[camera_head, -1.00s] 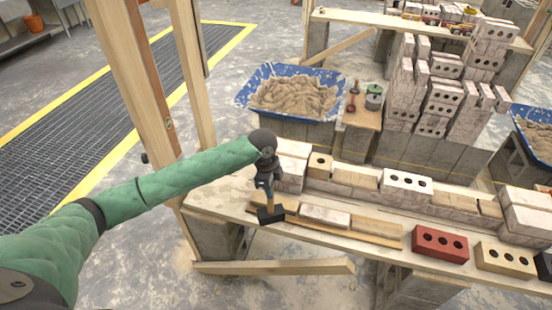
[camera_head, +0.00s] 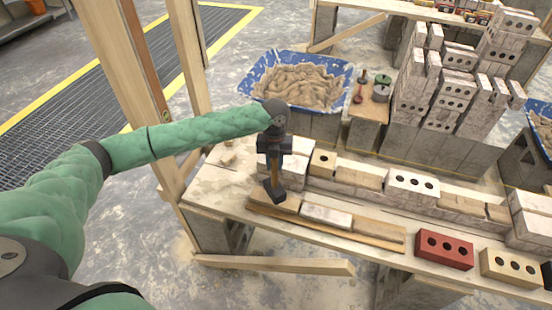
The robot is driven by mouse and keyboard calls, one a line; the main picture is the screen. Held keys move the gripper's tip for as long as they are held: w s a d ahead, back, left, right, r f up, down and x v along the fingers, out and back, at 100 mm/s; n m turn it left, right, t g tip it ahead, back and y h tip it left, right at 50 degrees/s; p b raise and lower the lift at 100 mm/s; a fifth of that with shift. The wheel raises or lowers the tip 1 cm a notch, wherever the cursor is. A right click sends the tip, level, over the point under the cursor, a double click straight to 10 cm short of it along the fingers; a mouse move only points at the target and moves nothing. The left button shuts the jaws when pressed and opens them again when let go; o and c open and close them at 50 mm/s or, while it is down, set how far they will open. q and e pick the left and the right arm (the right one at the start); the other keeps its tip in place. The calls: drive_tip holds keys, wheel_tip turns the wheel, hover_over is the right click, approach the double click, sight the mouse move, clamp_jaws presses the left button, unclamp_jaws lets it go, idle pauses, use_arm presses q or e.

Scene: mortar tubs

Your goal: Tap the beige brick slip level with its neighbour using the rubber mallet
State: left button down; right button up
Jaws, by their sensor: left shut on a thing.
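My left gripper (camera_head: 274,156) is shut on the handle of the rubber mallet, pointing down over the bench. The mallet's black head (camera_head: 274,191) hangs at the left end of a row of slips; whether it touches is hard to tell. A beige brick slip (camera_head: 288,204) lies under and beside the head, partly hidden by it. Its neighbour, a whitish slip (camera_head: 326,217), lies just to the right. Another beige slip (camera_head: 378,230) continues the row. Any height difference is too small to tell. My right gripper is not in view.
The slips lie on a wooden bench (camera_head: 225,190). A course of bricks (camera_head: 358,178) runs close behind them. A red brick (camera_head: 444,250) and a yellow brick (camera_head: 510,266) stand to the right. A blue mortar tub (camera_head: 345,75) is behind. Wooden posts (camera_head: 195,70) rise at left.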

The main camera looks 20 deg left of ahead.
sight(275, 170)
use_arm(q)
drive_tip(key=shift+w+m, duration=0.15)
drive_tip(key=shift+m, duration=0.25)
drive_tip(key=shift+r, duration=0.1)
wheel_tip(275, 170, down, 4)
drive_tip(key=shift+r+b, duration=0.1)
drive_tip(key=shift+b, duration=0.5)
wheel_tip(275, 170, up, 4)
drive_tip(key=p, duration=0.3)
drive_tip(key=shift+r+p, duration=0.25)
drive_tip(key=shift+p, duration=0.15)
drive_tip(key=shift+f, duration=0.1)
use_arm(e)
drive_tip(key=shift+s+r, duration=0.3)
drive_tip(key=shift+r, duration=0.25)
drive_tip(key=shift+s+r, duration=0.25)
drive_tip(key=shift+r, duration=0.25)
